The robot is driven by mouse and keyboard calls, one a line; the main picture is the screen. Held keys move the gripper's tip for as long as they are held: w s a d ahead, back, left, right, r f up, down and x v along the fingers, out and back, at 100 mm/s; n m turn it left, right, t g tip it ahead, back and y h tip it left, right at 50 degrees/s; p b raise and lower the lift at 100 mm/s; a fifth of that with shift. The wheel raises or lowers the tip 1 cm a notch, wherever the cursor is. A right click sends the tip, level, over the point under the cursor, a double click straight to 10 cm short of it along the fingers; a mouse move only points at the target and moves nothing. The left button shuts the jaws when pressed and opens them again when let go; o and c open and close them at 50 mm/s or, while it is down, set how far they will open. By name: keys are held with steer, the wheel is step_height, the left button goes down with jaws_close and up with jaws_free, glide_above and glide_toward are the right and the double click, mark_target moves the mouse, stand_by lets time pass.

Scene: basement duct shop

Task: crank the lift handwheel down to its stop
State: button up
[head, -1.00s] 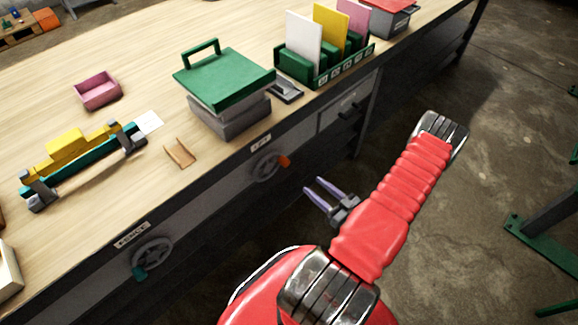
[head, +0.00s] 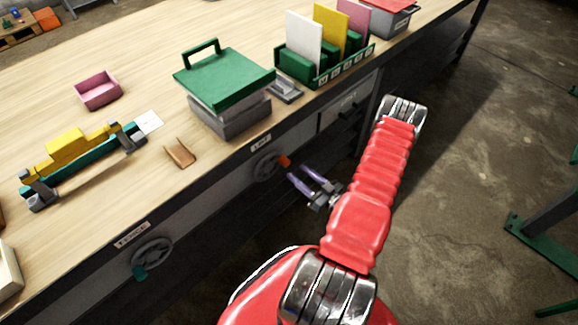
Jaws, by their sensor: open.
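The lift handwheel (head: 266,166) is a grey wheel on the front of the bench, under a small label (head: 261,142) that seems to read LIFT. Its orange knob (head: 284,161) sits at the wheel's right side. My gripper (head: 297,174) has two purple fingers, spread apart and empty. The fingertips are just right of and slightly below the orange knob, pointing toward it. Whether they touch the knob or the wheel, I cannot tell.
A second grey handwheel (head: 152,256) with a teal knob is lower left on the bench front. A drawer (head: 347,104) with a dark handle is right of the lift wheel. The benchtop (head: 210,30) holds a green-lidded box (head: 224,76) and a file rack (head: 345,66).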

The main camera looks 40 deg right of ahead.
mark_target(288, 164)
steer(key=shift+w+a, duration=0.1)
steer(key=shift+w, duration=2.85)
steer(key=shift+c, duration=0.3)
jaws_close()
